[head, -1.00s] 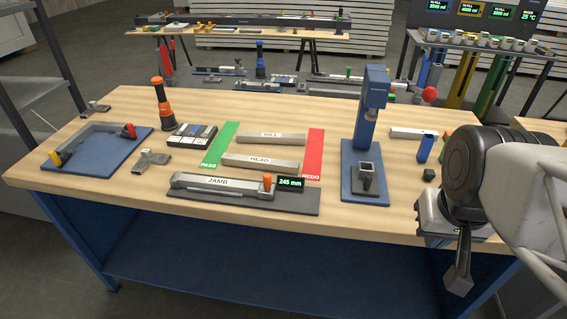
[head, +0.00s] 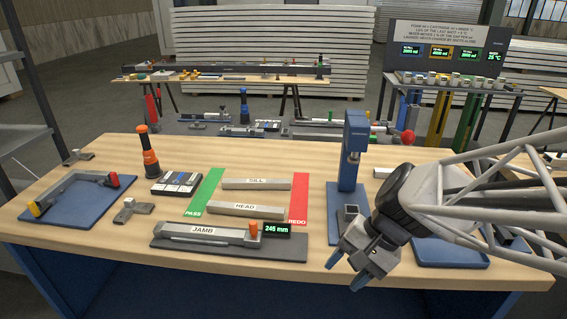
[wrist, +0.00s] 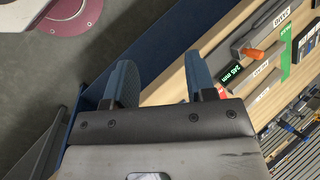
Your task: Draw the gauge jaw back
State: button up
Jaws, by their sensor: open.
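The length gauge (head: 163,241) lies along the front of the bench with a grey bar labelled JAMB (head: 200,231) on it. Its jaw (head: 252,231), with an orange knob, stands at the bar's right end beside a green readout (head: 276,228) of 245 mm. My gripper (head: 348,270) is open and empty, right of the gauge and apart from it, near the bench's front edge. In the wrist view my gripper's blue fingers (wrist: 160,80) are spread with nothing between them; the orange knob (wrist: 250,53) shows to their right.
A blue press (head: 354,150) stands behind my gripper. A blue tray (head: 450,254) is to the right, partly behind my arm. SILL (head: 256,184) and HEAD (head: 245,209) bars lie between a green PASS strip (head: 205,190) and a red REDO strip (head: 299,200), behind the gauge.

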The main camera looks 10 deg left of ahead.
jog(key=w+a+f+m+g+y, duration=0.1)
jog(key=w+a+f+m+y, duration=0.3)
jog(key=w+a+m+y, duration=0.45)
jog(key=m+t+y, duration=0.3)
jog(key=m+t, duration=0.2)
jog(key=m, duration=0.1)
send_near(248, 235)
jog(key=r, duration=0.1)
jog(key=a+r, duration=0.2)
jog(key=r, duration=0.1)
jog(key=shift+s, duration=0.25)
jog(key=shift+w+a+f+m, duration=0.1)
jog(key=shift+w+f+m, duration=0.3)
jog(key=shift+w, duration=0.1)
jog(key=shift+a, duration=0.2)
jog(key=shift+w+a, duration=0.2)
jog(key=shift+a, duration=1)
jog(key=shift+w+a, duration=0.2)
jog(key=shift+a, duration=1.05)
jog(key=shift+w+a, duration=0.2)
jog(key=shift+a, duration=1)
grip_shut()
